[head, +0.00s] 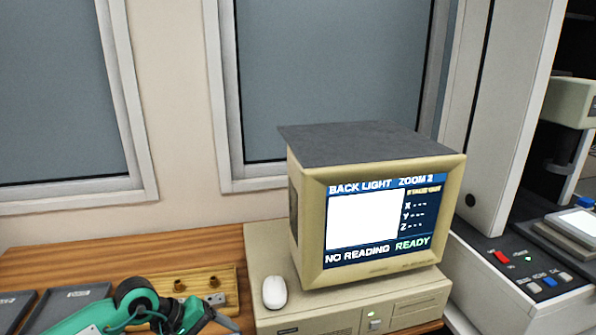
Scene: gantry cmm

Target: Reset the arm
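My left arm, green with dark joints, comes in at the bottom left. Its gripper (222,321) is at the lower edge of the view, in front of a wooden block with brass pegs (225,283) and left of the beige computer. Its dark fingertips are small and partly cut off, so I cannot tell whether it is open or shut, and I see nothing held. My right gripper is not in view. The monitor (312,277) reads "BACK LIGHT", "ZOOM 2", "NO READING" and "READY", with dashes for X, Y and Z.
A white mouse (275,292) lies on the beige computer case (405,304) under the monitor. Dark trays (72,296) lie on the wooden bench (150,247) at left. A control panel with a red switch (501,257) is at right, beside a tall pale column (515,90).

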